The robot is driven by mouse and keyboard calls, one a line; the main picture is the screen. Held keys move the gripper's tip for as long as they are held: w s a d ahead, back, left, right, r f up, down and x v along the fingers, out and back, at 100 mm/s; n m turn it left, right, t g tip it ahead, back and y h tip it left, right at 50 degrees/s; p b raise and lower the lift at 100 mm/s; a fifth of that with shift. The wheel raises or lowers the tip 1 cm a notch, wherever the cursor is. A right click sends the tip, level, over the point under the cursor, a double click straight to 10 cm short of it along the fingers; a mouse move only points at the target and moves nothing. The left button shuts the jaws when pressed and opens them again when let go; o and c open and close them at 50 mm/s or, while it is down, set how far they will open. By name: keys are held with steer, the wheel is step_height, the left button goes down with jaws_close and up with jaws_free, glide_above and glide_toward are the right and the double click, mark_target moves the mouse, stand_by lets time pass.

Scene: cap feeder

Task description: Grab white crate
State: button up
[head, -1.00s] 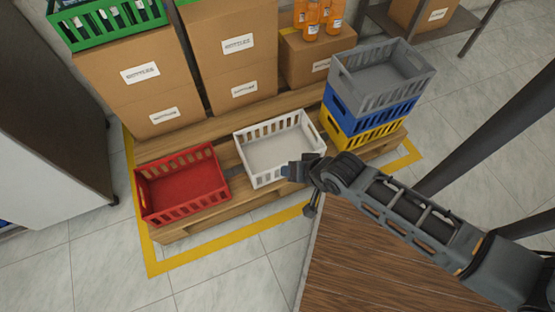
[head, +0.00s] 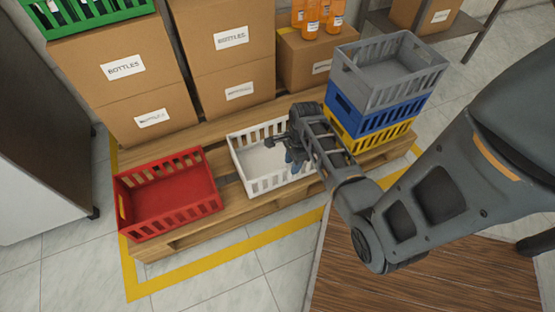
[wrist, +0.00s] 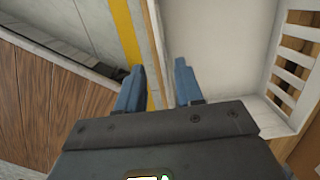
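The white crate (head: 250,160) sits on the wooden pallet between the red crate and the stacked crates. It is empty where I can see into it; my arm hides its right part. My gripper (head: 292,160) points down at the crate's right part. In the wrist view, my gripper (wrist: 158,85) is open, with its two blue fingers apart. The rim of one wall of the white crate (wrist: 157,45) runs between the fingertips in the picture. I cannot tell how far above or below the rim the fingertips are.
A red crate (head: 170,195) stands left on the pallet (head: 240,208). Grey (head: 385,75), blue (head: 372,112) and yellow (head: 375,138) crates are stacked at right. Cardboard boxes (head: 235,60) stand behind. A brown wood-grained surface (head: 390,275) lies in front at right.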

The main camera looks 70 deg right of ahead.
steer(key=f+b, duration=0.2)
steer(key=f, duration=0.1)
steer(key=f+b, duration=0.1)
steer(key=f, duration=0.1)
steer(key=shift+w+f, duration=0.15)
steer(key=shift+w, duration=0.25)
steer(key=shift+c, duration=0.4)
steer(key=shift+a, duration=0.1)
jaws_close()
stand_by(0.4)
steer(key=shift+w, duration=0.1)
